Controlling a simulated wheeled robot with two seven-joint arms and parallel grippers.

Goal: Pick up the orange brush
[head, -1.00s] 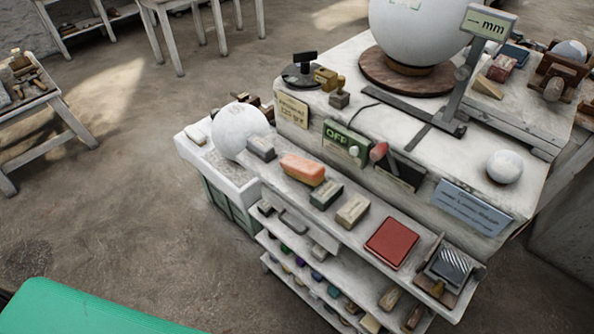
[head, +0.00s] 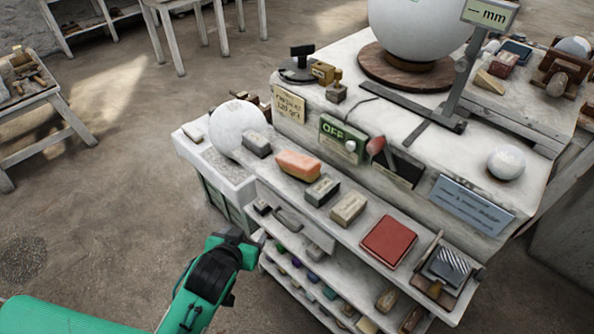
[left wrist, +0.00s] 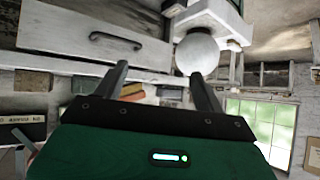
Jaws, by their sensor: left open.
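The orange brush (head: 299,166) is a pale-topped orange block lying on the upper ledge of the white shelf unit, between a grey block and a dark green-grey block. In the left wrist view an orange piece that looks like it (left wrist: 132,97) shows beyond the fingers, partly hidden. My left gripper (head: 250,240) is in front of the shelf unit, lower left of the brush and apart from it. In the left wrist view its fingers (left wrist: 158,76) are spread with nothing between them. My right gripper is not in view.
A dark drawer handle (head: 287,219) lies below the ledge. A pale block (head: 348,208) and red pad (head: 389,241) lie to the right.

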